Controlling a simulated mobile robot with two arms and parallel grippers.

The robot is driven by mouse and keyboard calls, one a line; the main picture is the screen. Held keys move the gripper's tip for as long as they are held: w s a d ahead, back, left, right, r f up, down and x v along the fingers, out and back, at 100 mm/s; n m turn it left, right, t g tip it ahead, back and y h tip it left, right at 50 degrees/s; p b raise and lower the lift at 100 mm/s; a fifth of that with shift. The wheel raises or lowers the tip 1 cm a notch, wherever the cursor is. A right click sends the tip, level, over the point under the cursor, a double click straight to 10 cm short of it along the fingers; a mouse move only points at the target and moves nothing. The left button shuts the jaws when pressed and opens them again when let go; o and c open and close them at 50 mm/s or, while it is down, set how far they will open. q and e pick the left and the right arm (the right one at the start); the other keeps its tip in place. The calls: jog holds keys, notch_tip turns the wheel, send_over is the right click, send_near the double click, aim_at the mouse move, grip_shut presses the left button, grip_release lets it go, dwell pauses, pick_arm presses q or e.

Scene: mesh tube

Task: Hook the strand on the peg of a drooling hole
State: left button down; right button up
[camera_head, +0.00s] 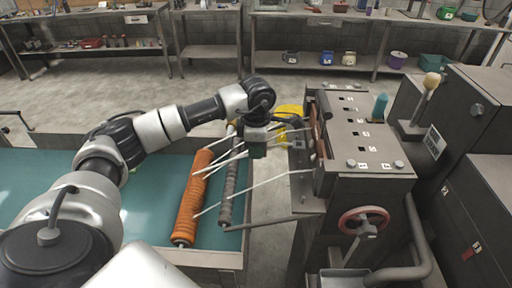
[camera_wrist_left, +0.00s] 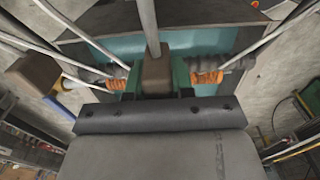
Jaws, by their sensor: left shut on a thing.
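My left gripper (camera_head: 258,150) hangs between the rollers and the machine. In the left wrist view its teal fingers are shut on a brown block (camera_wrist_left: 157,72), from which a pale strand (camera_wrist_left: 149,22) runs up the picture. Several other white strands (camera_head: 268,184) stretch from the rollers toward the front of the grey machine (camera_head: 358,130). The machine's top has a row of numbered dark holes (camera_head: 358,120). The gripper hides part of the strands, and I cannot make out a peg beside a hole. My right gripper is not in view.
An orange roller (camera_head: 192,200) and a grey roller (camera_head: 229,185) lie along the teal-topped table (camera_head: 150,199). The machine carries a red handwheel (camera_head: 363,220) and a teal upright piece (camera_head: 380,107). Shelved benches (camera_head: 310,70) line the back, with clear floor before them.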

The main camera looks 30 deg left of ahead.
pick_arm(q)
jog(key=shift+f+b, duration=0.55)
jog(key=shift+f, duration=0.1)
dwell(0.3)
jog(key=shift+f+b, duration=0.75)
jog(key=shift+f, duration=0.15)
dwell(0.6)
jog(key=c, duration=0.9)
grip_release()
notch_tip(320, 180, up, 11)
jog(key=shift+f+b, duration=0.1)
jog(key=shift+b, duration=1.1)
